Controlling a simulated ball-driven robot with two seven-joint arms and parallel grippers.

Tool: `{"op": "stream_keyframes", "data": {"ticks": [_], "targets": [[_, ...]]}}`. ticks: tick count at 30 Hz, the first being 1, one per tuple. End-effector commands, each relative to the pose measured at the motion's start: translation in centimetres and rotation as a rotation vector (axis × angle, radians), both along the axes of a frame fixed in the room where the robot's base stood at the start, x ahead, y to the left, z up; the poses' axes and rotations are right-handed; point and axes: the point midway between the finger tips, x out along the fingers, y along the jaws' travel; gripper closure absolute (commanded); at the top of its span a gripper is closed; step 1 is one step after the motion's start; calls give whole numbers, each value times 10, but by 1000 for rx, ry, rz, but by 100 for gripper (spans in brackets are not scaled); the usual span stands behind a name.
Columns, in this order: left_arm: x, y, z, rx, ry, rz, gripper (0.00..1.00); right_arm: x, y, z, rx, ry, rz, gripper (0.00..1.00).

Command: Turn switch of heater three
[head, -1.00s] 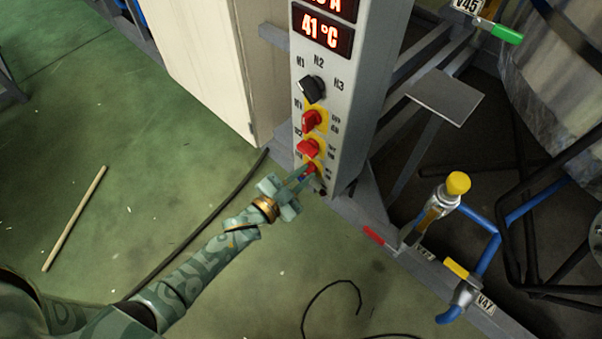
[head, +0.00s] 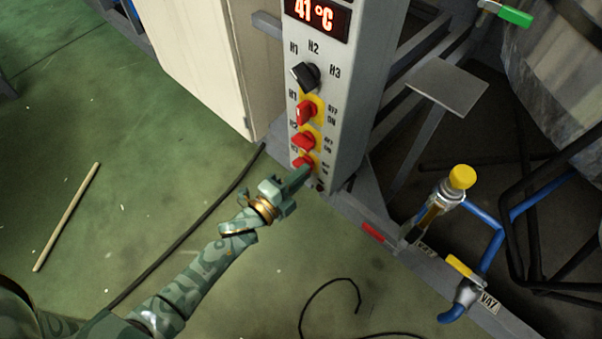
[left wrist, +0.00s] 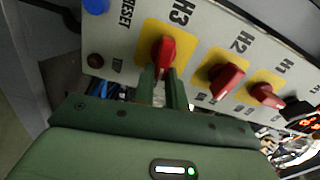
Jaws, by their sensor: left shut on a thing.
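The red switch of heater three (head: 301,161), the lowest of the red switches, sits on a yellow plate on the grey control panel (head: 345,110). In the left wrist view, the H3 switch (left wrist: 164,50) stands upright under its "H3" label. My left gripper (head: 303,172) reaches up to it from below left, and its fingers partly hide it in the head view. In the left wrist view, the fingertips of my left gripper (left wrist: 163,72) are shut on the lower part of the handle, one on each side. My right gripper is not in view.
The red H2 switch (left wrist: 226,78) and H1 switch (left wrist: 266,95) are close beside the fingers. A black selector knob (head: 305,75) and a "41 °C" display (head: 317,14) are above. Blue pipes with a yellow-capped valve (head: 462,178) stand right.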

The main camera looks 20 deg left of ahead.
Motion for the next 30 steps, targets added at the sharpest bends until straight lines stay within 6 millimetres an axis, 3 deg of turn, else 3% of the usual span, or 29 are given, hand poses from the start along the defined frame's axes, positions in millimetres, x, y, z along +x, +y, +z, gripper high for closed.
{"op": "stream_keyframes", "data": {"ticks": [10,26,27,29,30], "targets": [[-1,0,-5,124,-40,-1,100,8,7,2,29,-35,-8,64],[-2,0,-6,146,-46,-1,100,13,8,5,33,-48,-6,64],[-2,0,-6,146,-46,-1,78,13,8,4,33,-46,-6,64],[-2,0,-5,146,-47,-1,65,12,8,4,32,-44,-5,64],[-1,0,-5,145,-47,-1,65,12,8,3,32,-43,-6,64]]}}
